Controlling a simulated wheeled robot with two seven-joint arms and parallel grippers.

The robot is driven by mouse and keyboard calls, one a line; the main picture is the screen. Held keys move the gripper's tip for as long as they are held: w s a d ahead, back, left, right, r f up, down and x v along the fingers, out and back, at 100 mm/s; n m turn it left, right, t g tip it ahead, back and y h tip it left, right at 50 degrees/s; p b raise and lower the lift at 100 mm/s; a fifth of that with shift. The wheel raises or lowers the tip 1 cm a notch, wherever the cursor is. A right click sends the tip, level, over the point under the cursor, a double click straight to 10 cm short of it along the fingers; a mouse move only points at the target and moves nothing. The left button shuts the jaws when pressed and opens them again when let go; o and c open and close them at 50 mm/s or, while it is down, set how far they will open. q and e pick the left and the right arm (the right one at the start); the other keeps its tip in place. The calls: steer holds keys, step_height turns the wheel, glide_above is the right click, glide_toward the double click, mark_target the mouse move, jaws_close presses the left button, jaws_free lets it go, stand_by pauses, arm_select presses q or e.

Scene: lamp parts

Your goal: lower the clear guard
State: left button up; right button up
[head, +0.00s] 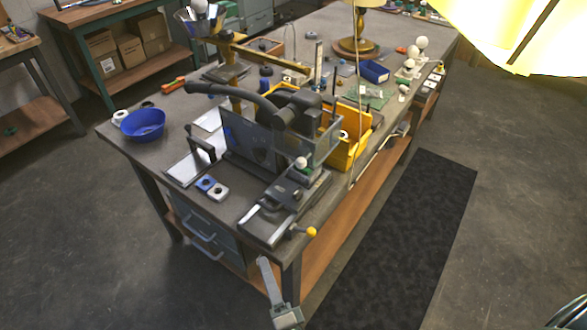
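The clear guard (252,148) is a see-through grey box-like shield on the dark bench machine (290,108), in the middle of the head view. Its panes stand upright in front of and beside the machine's dark body. I cannot tell exactly how far its lower edge is from the machine's base.
The grey bench (115,137) holds a blue bowl (143,124), a yellow bin (352,150) and a dark vise-like fixture with a yellow-tipped handle (311,231). A brass lamp base (356,47) stands farther back. A bright yellow shape (500,30) fills the top right.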

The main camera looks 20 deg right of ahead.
mark_target(301, 167)
arm_select(q)
steer(key=shift+g, duration=0.4)
steer(key=s, duration=0.1)
steer(key=s+r+p, duration=0.1)
steer(key=s+a+p, duration=0.1)
steer(key=s, duration=0.1)
steer(key=shift+r, duration=0.25)
arm_select(e)
steer(key=s+d+r+m+h, duration=0.2)
steer(key=r+m, duration=0.5)
steer(key=s+d+r+m+g+h, duration=0.1)
steer(key=d+r+m+h, duration=0.1)
steer(key=r+m, duration=0.5)
steer(key=s+d+r+m+h, duration=0.2)
steer(key=r+m+h, duration=0.1)
steer(key=r+m, duration=0.4)
step_height(301, 167, up, 2)
steer(key=shift+s+d+g, duration=0.15)
steer(key=shift+s+g, duration=0.15)
steer(key=shift+s, duration=0.05)
arm_select(q)
steer(key=shift+r, duration=0.1)
arm_select(e)
steer(key=shift+w, duration=0.15)
